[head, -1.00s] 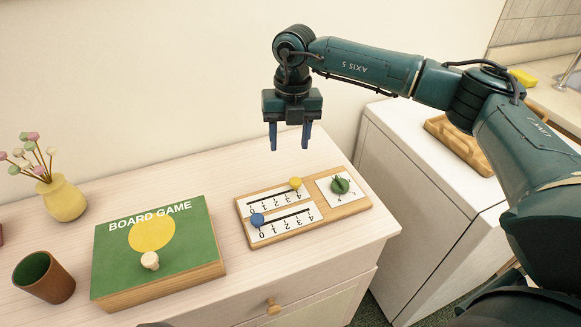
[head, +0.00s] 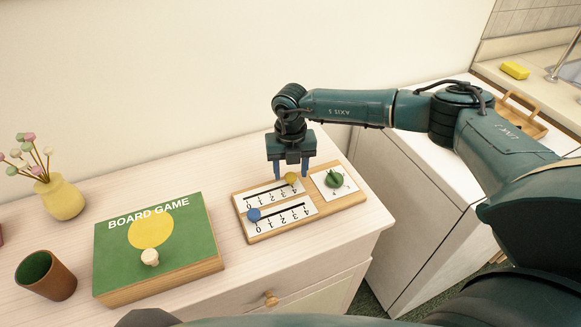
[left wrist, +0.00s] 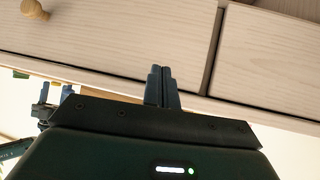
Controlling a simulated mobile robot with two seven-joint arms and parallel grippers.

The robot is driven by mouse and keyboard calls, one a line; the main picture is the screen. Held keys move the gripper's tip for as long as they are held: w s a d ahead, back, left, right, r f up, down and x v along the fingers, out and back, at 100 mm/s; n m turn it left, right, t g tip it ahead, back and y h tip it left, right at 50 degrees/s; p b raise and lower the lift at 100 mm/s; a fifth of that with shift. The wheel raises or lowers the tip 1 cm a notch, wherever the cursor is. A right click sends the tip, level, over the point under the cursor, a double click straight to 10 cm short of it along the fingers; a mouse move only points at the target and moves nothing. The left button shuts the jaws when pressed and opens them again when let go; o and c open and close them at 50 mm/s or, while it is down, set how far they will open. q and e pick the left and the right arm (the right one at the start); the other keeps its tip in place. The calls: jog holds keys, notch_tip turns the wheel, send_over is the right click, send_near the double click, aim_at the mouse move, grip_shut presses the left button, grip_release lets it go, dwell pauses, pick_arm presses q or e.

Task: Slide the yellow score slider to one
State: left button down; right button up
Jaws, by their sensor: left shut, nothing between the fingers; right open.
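The yellow score slider (head: 291,179) is a round knob at the right end of the upper track, by the 4. The score board (head: 336,207) is a wooden tray with two numbered tracks, lying on the dresser top. My right gripper (head: 291,175) is open and points down over the yellow knob. The knob shows between its two blue fingertips; whether they touch it I cannot tell. My left gripper (left wrist: 162,85) is shut and empty in the left wrist view, in front of the drawer fronts.
A blue slider (head: 254,215) sits at 0 on the lower track. A green knob (head: 334,180) is on the board's right. A board game box (head: 180,235) with a pale pawn (head: 150,257), a brown cup (head: 46,276) and a yellow vase (head: 62,199) stand to the left.

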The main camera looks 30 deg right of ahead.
grip_shut()
dwell(0.6)
